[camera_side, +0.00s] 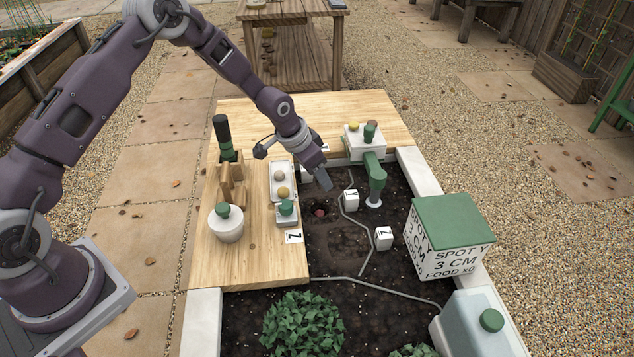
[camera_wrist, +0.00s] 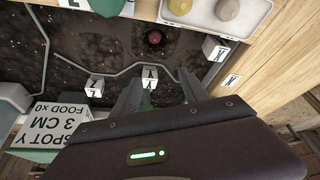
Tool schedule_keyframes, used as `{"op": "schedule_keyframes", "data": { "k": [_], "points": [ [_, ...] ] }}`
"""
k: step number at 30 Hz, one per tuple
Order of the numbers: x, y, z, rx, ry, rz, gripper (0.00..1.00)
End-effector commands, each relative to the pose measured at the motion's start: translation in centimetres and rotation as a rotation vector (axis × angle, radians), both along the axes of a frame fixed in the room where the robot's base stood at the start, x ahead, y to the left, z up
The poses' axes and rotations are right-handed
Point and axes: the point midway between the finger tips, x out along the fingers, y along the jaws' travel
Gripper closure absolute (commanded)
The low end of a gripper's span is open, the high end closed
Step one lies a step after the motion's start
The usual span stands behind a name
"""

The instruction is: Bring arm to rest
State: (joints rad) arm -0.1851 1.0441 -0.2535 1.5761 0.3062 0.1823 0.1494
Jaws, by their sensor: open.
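My gripper (camera_side: 322,180) hangs over the dark soil of the bed, just past the edge of the wooden board, in the side view. In the wrist view its two fingers (camera_wrist: 160,85) are apart with nothing held between them. A small reddish ball (camera_side: 320,212) sits in a hollow in the soil below and in front of the gripper; it also shows in the wrist view (camera_wrist: 154,37). A white marker cube (camera_side: 350,200) stands on the soil close to the gripper. In the wrist view this cube (camera_wrist: 149,76), lettered Y, appears between the fingers, beyond them.
A white tray (camera_side: 272,194) with potato-like lumps lies left of the gripper. A green-spouted dispenser (camera_side: 376,180) stands close on the right. A lettered box (camera_side: 450,240) with a green lid, a white pot (camera_side: 226,229) and a leafy plant (camera_side: 303,325) stand around. Air above is free.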

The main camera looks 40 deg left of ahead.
Motion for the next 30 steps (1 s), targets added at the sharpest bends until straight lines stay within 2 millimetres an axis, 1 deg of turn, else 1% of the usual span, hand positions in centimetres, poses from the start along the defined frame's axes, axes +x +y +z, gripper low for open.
{"op": "schedule_keyframes", "data": {
  "k": [3, 6, 15, 17, 19, 20, 21, 23, 24, 26, 27, 29, 30],
  "points": [
    [0.0, 0.0, 1.2, 0.0, 0.0, 0.0, 0.48],
    [0.0, 0.0, 1.9, 0.0, 0.0, 0.0, 0.48],
    [-0.1, 0.0, 2.2, 0.0, 0.001, 0.0, 0.48],
    [-0.2, 0.1, 3.2, 0.008, -0.003, 0.001, 0.48],
    [-1.0, 0.3, 6.6, 0.031, -0.012, 0.007, 0.48],
    [-1.6, 0.5, 8.6, 0.046, -0.017, 0.013, 0.48],
    [-2.9, 0.8, 11.8, 0.067, -0.024, 0.025, 0.48],
    [-5.7, 1.2, 16.6, 0.096, -0.032, 0.053, 0.48],
    [-7.9, 1.5, 19.4, 0.112, -0.036, 0.076, 0.48],
    [-11.6, 1.7, 23.2, 0.127, -0.045, 0.114, 0.48],
    [-14.2, 1.9, 25.3, 0.13, -0.052, 0.143, 0.48],
    [-18.5, 2.1, 27.9, 0.127, -0.064, 0.184, 0.48],
    [-21.4, 2.2, 29.2, 0.119, -0.07, 0.213, 0.48]
  ]
}}
